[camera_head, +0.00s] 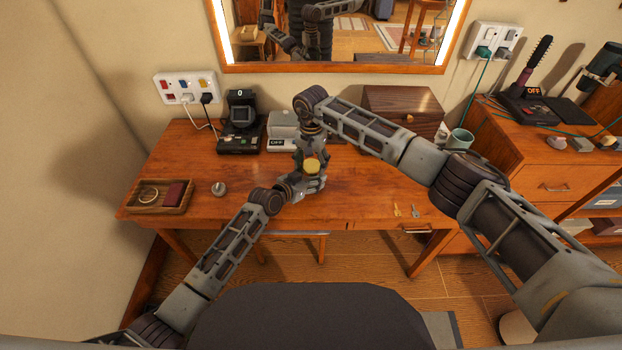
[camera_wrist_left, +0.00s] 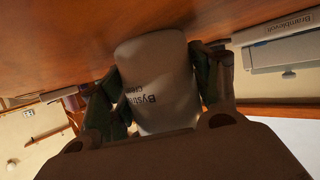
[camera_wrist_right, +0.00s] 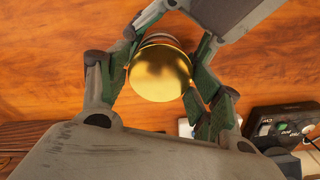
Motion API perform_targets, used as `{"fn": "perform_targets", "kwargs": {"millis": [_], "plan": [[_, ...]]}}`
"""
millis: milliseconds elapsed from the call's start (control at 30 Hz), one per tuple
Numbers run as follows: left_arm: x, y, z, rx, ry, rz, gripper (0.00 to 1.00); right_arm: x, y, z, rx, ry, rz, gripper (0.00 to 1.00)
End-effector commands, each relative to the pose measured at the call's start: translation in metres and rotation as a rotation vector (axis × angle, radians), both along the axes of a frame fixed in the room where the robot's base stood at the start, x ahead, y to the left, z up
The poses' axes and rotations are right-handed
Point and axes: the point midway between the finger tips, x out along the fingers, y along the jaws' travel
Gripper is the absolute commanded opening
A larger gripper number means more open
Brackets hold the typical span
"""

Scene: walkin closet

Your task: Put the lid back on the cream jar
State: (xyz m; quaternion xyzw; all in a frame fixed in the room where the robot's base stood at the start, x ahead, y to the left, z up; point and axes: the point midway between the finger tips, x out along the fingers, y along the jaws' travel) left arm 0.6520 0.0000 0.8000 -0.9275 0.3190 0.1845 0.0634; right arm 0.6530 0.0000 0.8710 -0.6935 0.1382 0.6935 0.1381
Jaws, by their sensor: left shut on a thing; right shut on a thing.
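The gold lid (camera_head: 312,165) is near the middle of the desk in the head view, and its round top fills the middle of the right wrist view (camera_wrist_right: 160,73). My right gripper (camera_wrist_right: 162,80) is shut on it from above, a finger on either side. The white cream jar (camera_wrist_left: 158,85), with dark lettering, is between the fingers of my left gripper (camera_wrist_left: 160,95), which is shut on it from the side. In the head view the jar is mostly hidden by the grippers. A pale edge shows just behind the lid in the right wrist view. I cannot tell whether lid and jar touch.
The wooden desk (camera_head: 355,200) is clear around the grippers. A wooden tray (camera_head: 178,208) and a small grey knob-like thing (camera_head: 218,188) are left. Black and white devices (camera_head: 240,115) and a wooden box (camera_head: 400,105) stand behind. Keys (camera_head: 414,211) and a mug (camera_head: 459,140) are right.

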Motion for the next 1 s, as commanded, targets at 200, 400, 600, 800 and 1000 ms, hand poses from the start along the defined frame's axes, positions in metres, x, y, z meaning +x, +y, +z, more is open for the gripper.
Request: {"fn": "perform_targets", "kwargs": {"millis": [200, 400, 600, 800, 1000], "plan": [[-0.0006, -0.0002, -0.0011, 0.001, 0.002, -0.001, 0.00, 0.0002, 0.0001, 0.0002, 0.001, -0.001, -0.038, 0.36], [-0.0007, -0.0002, -0.0011, 0.002, 0.001, -0.001, 0.00, 0.0003, 0.0002, 0.0003, 0.001, -0.001, -0.171, 0.36], [-0.0007, -0.0002, -0.0011, 0.002, 0.001, -0.001, 0.00, 0.0002, 0.0002, 0.0000, 0.001, -0.001, -0.331, 0.36], [-0.0008, -0.0004, -0.0011, 0.002, 0.001, -0.001, 0.00, 0.0001, 0.0002, -0.0001, 0.001, 0.000, -0.492, 0.36], [-0.0008, -0.0004, -0.0011, 0.002, 0.001, -0.001, 0.00, -0.0002, 0.0003, -0.0003, 0.001, 0.000, -0.651, 0.36]]}}
